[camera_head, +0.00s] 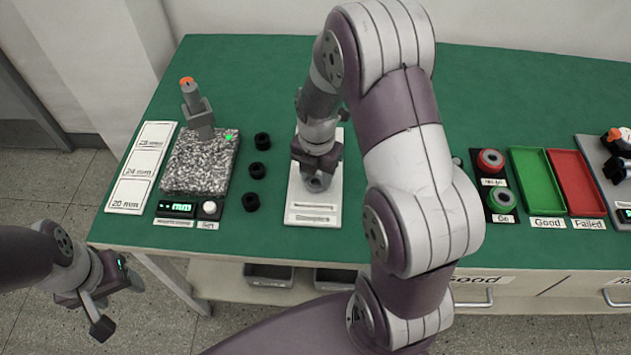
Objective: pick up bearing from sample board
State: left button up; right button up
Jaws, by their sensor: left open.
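A white board (300,215), which may be the sample board, lies on the green table left of my big arm. My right gripper (318,178) is low over this board, pointing down. It hides the middle of the board, and no bearing can be made out there. Whether its jaws are open or closed on something is not clear. Three small black rings (257,170) lie in a column just left of the board; I cannot tell if they are bearings. My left gripper (113,303) is open and empty, off the table's front left corner.
A measuring stand with a speckled block (198,165) and a label card (143,167) stand at left. Red and green rings (490,161) sit on a black plate at right, beside a green tray (538,180) and a red tray (575,180). The table's back is clear.

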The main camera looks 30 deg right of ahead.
jog(key=c, duration=0.4)
jog(key=shift+o, duration=0.2)
